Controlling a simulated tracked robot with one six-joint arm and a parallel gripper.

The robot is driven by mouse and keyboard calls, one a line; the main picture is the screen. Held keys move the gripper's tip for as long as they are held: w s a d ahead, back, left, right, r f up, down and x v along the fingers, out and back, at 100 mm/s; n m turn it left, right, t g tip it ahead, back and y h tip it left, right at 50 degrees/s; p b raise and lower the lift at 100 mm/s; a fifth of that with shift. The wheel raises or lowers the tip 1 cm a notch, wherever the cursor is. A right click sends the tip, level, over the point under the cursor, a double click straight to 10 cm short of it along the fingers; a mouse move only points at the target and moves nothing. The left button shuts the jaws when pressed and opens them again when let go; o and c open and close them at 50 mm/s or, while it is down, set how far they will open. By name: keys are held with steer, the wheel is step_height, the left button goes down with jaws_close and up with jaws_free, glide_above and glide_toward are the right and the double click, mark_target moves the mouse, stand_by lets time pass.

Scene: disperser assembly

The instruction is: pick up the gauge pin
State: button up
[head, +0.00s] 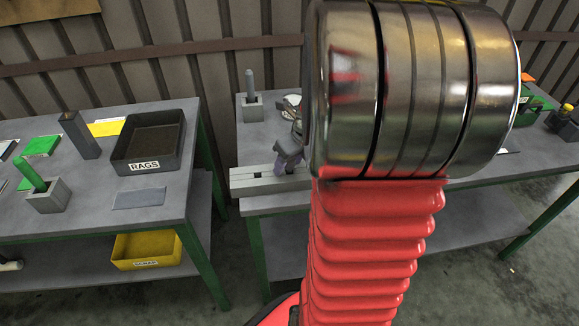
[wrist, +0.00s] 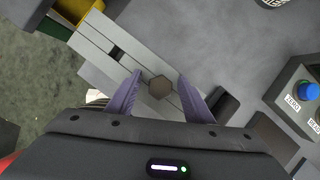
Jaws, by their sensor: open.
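My gripper (wrist: 159,78) is open, its two purple fingers pointing down at a pale grey slotted block (wrist: 98,42). A brownish hexagonal end face (wrist: 160,88) shows between the fingers, with a gap on either side. I cannot tell for sure whether it is the gauge pin. In the head view my gripper (head: 288,158) is low over the slotted block (head: 262,181) at the middle bench's front edge, partly hidden by my arm. A grey pin (head: 249,82) stands upright in a small block behind it. A green pin (head: 33,176) stands tilted in a block on the left bench.
A dark RAGS bin (head: 146,166) and a dark upright block (head: 79,134) stand on the left bench. A yellow bin (head: 146,250) is on its lower shelf. In the wrist view a box with a blue button (wrist: 307,91) is at right.

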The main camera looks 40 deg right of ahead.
jaws_close()
stand_by(0.6)
